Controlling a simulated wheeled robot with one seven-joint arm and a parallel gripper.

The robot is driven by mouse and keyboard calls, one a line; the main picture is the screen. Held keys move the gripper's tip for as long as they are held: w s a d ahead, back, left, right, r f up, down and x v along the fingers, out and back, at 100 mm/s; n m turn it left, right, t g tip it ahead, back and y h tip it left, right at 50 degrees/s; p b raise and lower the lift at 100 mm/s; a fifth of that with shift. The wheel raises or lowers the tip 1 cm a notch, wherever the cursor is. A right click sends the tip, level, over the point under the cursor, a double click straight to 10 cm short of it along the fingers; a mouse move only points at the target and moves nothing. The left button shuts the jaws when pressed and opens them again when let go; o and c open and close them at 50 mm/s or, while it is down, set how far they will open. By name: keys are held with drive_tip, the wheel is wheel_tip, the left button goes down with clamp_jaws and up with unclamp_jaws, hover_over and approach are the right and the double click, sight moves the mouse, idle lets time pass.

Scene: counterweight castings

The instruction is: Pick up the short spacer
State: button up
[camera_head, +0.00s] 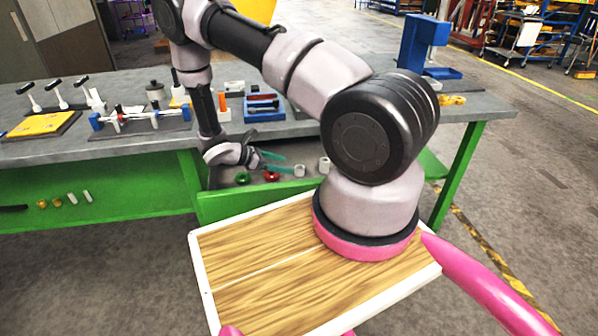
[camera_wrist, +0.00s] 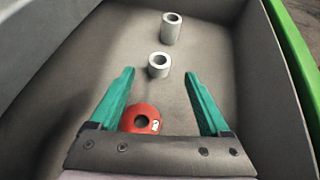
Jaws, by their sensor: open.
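A short grey-white hollow spacer (camera_wrist: 159,66) stands upright on the drawer floor in the wrist view, at the level of my fingertips and centred between them in the picture. A taller spacer of the same colour (camera_wrist: 171,29) stands upright beyond it. My gripper (camera_wrist: 160,76) has two teal fingers, spread wide with nothing held. I cannot tell how far above the floor the tips are. In the head view my gripper (camera_head: 284,163) reaches into the drawer from the left, with the short spacer (camera_head: 299,171) just right of the fingertips and the taller one (camera_head: 324,164) farther right.
A red ring-shaped part (camera_wrist: 140,119) lies nearer my palm, partly hidden by it. A green ring (camera_head: 242,179) lies left of it. The grey drawer walls (camera_wrist: 270,80) rise on both sides. The workbench top (camera_head: 280,128) overhangs behind, carrying fixtures and a blue tray (camera_head: 263,107).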

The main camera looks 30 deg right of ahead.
sight(303, 169)
drive_tip(key=x, duration=0.8)
clamp_jaws()
